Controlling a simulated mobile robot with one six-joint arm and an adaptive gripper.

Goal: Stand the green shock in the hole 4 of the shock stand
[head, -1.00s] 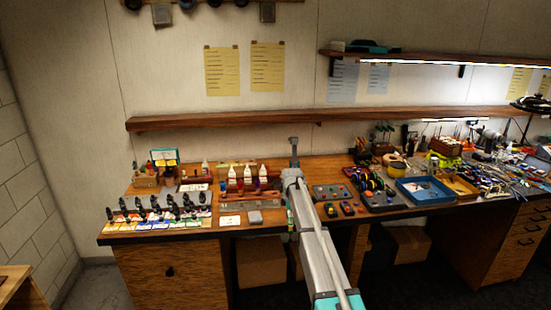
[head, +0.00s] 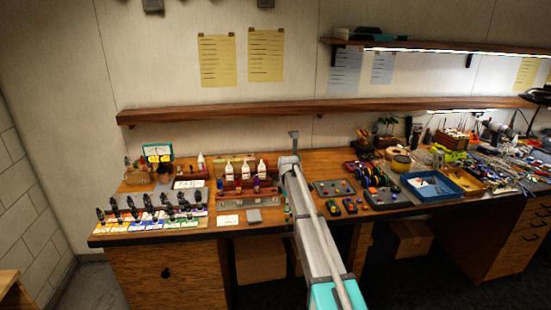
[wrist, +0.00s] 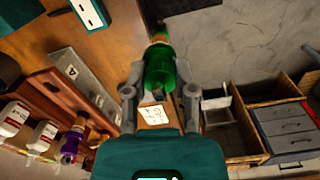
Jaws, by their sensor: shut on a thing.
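The green shock (wrist: 160,68) is between the two fingers of my gripper (wrist: 160,85) in the wrist view, with a brownish end past the fingertips. My gripper is shut on it and holds it beyond the bench's front edge, over the floor side. The shock stand appears as a grey metal bar (wrist: 97,85) with a label 4 near one end, left of my gripper and apart from the shock. The bar also shows in the head view (head: 247,202). A purple shock (wrist: 72,140) stands by the stand. Hole 4 itself is not clearly visible.
A teal-and-white device (wrist: 88,14) lies on the bench. Drawers (wrist: 285,130) are below to the right. In the head view, small dark bottles (head: 145,203) fill the bench's left end.

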